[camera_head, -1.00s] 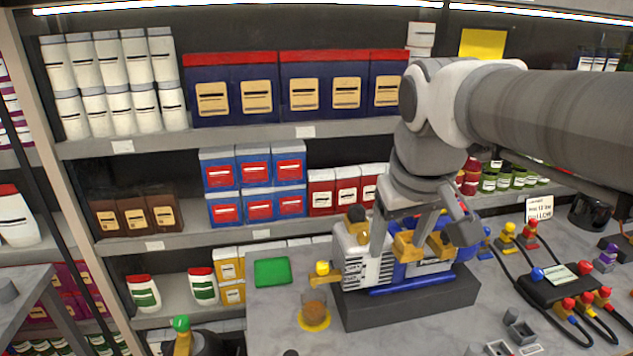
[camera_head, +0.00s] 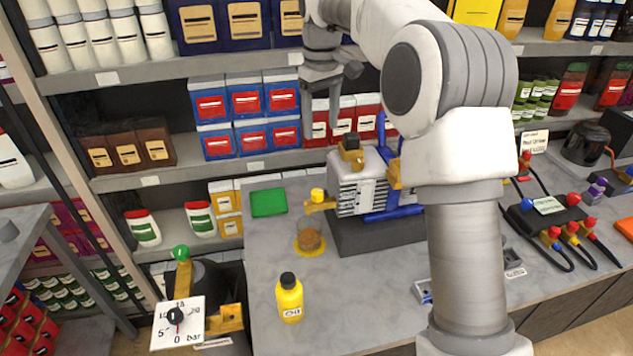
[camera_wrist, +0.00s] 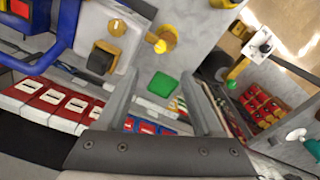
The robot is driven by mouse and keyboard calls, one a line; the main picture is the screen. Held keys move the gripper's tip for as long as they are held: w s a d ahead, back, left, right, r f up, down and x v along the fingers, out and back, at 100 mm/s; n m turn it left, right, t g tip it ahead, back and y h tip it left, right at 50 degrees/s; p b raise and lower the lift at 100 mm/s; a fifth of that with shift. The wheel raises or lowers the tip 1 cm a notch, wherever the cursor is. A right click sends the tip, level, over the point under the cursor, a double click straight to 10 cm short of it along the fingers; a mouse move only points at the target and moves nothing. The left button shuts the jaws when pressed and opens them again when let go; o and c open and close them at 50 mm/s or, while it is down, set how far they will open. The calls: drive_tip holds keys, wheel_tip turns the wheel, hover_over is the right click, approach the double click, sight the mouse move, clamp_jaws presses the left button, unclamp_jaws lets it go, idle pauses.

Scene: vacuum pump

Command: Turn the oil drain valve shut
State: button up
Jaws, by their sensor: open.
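The vacuum pump (camera_head: 362,193) is a pale ribbed body with blue parts on a dark grey block. The oil drain valve (camera_head: 319,197), with a yellow knob, sticks out of its left side. It also shows in the wrist view (camera_wrist: 160,45). A glass jar of brown oil (camera_head: 310,238) stands on a yellow saucer below the valve. A brass fitting with a black cap (camera_head: 350,147) is on top of the pump. My gripper (camera_head: 321,130) is open and empty, above and behind the pump, apart from the valve. Its spread fingers show in the wrist view (camera_wrist: 161,80).
A green mat (camera_head: 268,202) lies left of the jar. A yellow bottle (camera_head: 290,299) stands at the front. A dial marked bar (camera_head: 177,323) and a green-knobbed fitting (camera_head: 181,254) are at lower left. Packed shelves stand close behind. The counter around the bottle is clear.

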sight(317, 191)
drive_tip(key=f, duration=0.6)
drive_tip(key=w+f, duration=0.1)
drive_tip(key=f, duration=1.2)
drive_tip(key=shift+w+a+f+b, duration=0.15)
drive_tip(key=shift+w+a+b, duration=0.15)
drive_tip(key=shift+a, duration=0.05)
clamp_jaws()
